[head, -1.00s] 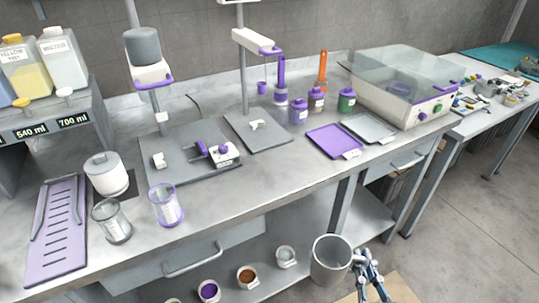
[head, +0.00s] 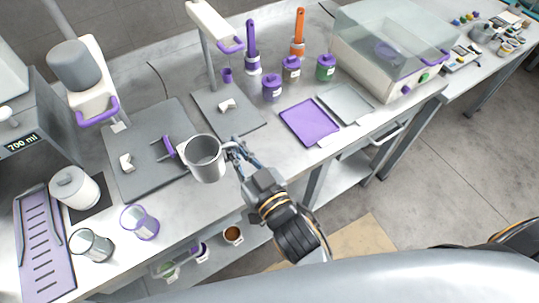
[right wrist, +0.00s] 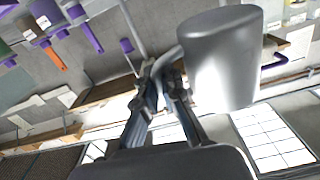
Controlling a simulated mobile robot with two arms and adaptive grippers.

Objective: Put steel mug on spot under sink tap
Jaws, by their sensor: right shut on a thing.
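The steel mug (head: 207,160) is a grey metal cup, held in the air over the front part of the bench in the head view. Its open top faces the camera. My right gripper (head: 234,150) is shut on the mug's handle side, to the right of the mug. In the right wrist view the mug (right wrist: 224,62) appears as a large grey cylinder, tilted, beside the fingertips of the gripper (right wrist: 163,82). No sink, tap or marked spot shows in these frames. My left gripper is not in view.
A purple tray (head: 309,122) and a clear-lidded machine (head: 390,50) are to the right. Bench front between them is clear.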

